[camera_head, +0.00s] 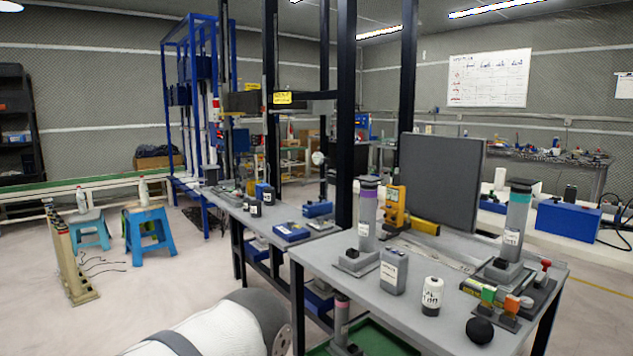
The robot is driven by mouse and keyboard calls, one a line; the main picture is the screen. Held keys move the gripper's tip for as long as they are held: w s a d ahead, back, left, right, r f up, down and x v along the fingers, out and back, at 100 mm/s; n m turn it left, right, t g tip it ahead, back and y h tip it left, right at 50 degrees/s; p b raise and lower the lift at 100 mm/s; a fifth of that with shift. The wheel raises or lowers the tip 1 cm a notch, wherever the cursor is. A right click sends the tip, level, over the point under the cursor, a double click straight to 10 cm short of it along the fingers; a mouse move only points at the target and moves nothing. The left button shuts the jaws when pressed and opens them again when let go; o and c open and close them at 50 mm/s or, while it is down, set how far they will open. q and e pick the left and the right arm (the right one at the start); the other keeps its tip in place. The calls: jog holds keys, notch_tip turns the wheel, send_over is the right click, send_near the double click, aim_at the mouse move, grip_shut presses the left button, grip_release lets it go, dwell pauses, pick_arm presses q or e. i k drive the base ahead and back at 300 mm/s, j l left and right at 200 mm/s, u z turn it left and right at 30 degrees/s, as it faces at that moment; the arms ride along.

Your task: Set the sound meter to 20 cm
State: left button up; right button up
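A yellow upright device with a small dark face (395,208) stands toward the back of the near grey table (345,275), in front of a large dark panel (443,185). It may be the sound meter, but I cannot read any label. A flat strip like a rail or scale (435,252) lies on the table in front of the panel; its marks are too small to read. A grey labelled box (393,271) stands nearer the front. One of my white and grey arm links shows at the bottom left. Neither gripper shows.
Grey columns with purple (367,215) and teal (517,220) bands stand on the table. A second table (265,222) and blue stools (147,230) stand left, with open floor.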

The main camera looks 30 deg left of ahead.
aim_at(394, 193)
jog(key=u, duration=0.45)
jog(key=l+u, duration=0.45)
jog(key=l, duration=0.35)
jog(key=k+l+u, duration=0.1)
jog(key=l+u, duration=0.35)
jog(key=l, duration=0.35)
jog(key=i+l+u, duration=0.15)
jog(key=l+u, duration=0.2)
jog(key=l, duration=0.35)
jog(key=l+u, duration=0.4)
jog(key=l, duration=0.3)
jog(key=i+l+u, duration=0.55)
jog(key=l+u, duration=0.15)
jog(key=l, duration=0.15)
